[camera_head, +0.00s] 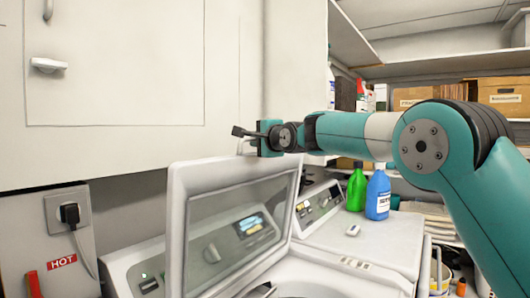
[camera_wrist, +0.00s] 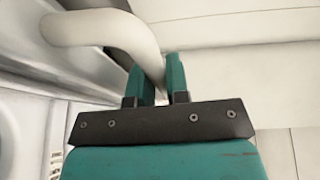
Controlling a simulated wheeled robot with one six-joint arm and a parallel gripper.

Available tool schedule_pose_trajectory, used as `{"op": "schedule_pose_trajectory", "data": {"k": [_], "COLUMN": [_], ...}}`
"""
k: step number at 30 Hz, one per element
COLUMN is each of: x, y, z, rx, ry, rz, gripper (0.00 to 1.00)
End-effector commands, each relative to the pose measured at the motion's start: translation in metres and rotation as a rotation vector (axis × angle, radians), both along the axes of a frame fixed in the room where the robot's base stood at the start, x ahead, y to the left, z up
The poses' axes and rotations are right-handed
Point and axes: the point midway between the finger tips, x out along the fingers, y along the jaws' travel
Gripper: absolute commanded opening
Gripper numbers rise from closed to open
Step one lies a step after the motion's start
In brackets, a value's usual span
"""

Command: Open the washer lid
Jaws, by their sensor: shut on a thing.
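The washer lid (camera_head: 175,235) is a white frame with a clear window, raised steeply above the washer, with part of the drum opening showing below it. Its white curved handle (camera_wrist: 100,28) fills the upper left of the wrist view, and its end runs down between my two teal fingers. My gripper (camera_wrist: 160,78) is shut on this handle. In the head view my gripper (camera_head: 262,136) is at the lid's top edge, just in front of the white cabinet; the grip itself is mostly hidden there.
A white cabinet (camera_head: 110,90) hangs behind and above the lid, close to my gripper. A second machine (camera_head: 375,240) stands to the right, with a green bottle (camera_head: 357,188) and a blue bottle (camera_head: 378,195) at its back. Shelves with boxes (camera_head: 500,97) are behind my arm.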

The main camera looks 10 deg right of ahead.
Motion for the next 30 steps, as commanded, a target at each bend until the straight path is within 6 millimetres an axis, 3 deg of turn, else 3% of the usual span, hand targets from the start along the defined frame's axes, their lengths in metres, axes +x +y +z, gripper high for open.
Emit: {"op": "schedule_pose_trajectory", "data": {"k": [11,12,15,25,30], "x": [-0.003,-0.003,-0.003,-0.006,-0.025], "y": [0.002,0.002,0.002,0.001,-0.007], "z": [-0.002,-0.002,-0.002,-0.001,-0.002], "rx": [0.004,0.004,0.004,0.004,0.005], "ry": [-0.001,-0.001,-0.001,-0.004,-0.006], "rz": [0.004,0.004,0.004,0.005,0.004], "gripper": [0.0,0.2,0.4,0.4,0.4]}}
